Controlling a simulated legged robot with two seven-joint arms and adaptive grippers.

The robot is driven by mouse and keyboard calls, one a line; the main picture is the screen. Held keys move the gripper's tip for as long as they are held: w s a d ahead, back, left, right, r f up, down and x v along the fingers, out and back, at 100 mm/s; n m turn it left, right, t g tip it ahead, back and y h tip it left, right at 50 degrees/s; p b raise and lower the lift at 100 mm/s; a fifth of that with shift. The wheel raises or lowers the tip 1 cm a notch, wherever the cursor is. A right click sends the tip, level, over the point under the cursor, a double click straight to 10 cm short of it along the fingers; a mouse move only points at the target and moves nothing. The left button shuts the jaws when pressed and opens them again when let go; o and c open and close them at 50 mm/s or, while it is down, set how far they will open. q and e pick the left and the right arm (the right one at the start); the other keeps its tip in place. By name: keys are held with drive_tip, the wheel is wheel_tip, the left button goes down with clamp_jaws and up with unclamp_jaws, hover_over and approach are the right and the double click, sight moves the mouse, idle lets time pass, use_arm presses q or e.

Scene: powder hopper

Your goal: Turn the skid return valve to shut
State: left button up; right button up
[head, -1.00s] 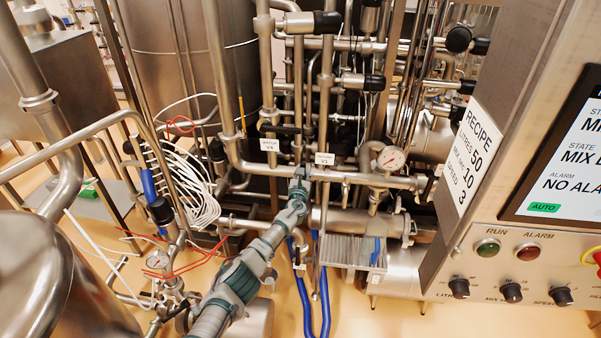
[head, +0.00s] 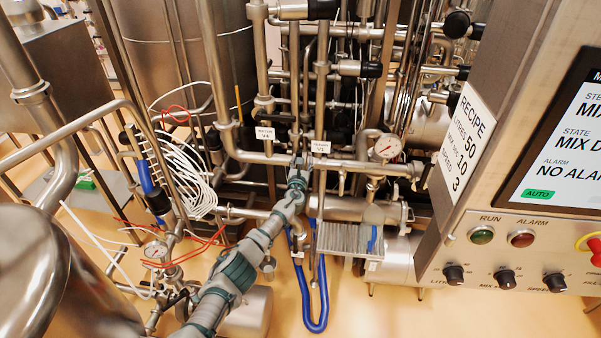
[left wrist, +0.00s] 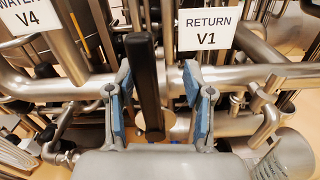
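The return valve's white tag "RETURN V1" (head: 320,147) hangs by the horizontal pipe in the head view; the same return tag (left wrist: 208,28) is large in the left wrist view. Beside it a black lever handle (left wrist: 146,80) stands upright in the picture, across the line of the horizontal pipe. My left gripper (head: 299,163) is at this pipe, just left of and below the tag. In the left wrist view my left gripper (left wrist: 158,92) is open, one blue-padded finger on each side of the handle, with visible gaps. My right gripper is not in view.
A "WATER V4" tag (head: 265,133) is close on the left. A blue hose (head: 318,322) loops below, and white coiled tubing (head: 185,175) lies left. Pipes crowd the area.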

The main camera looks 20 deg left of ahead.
use_arm(q)
drive_tip(key=v, duration=1.1)
drive_tip(key=shift+s+f, duration=0.25)
drive_tip(key=shift+s, duration=0.1)
drive_tip(key=shift+d, duration=0.1)
drive_tip(key=shift+d, duration=0.15)
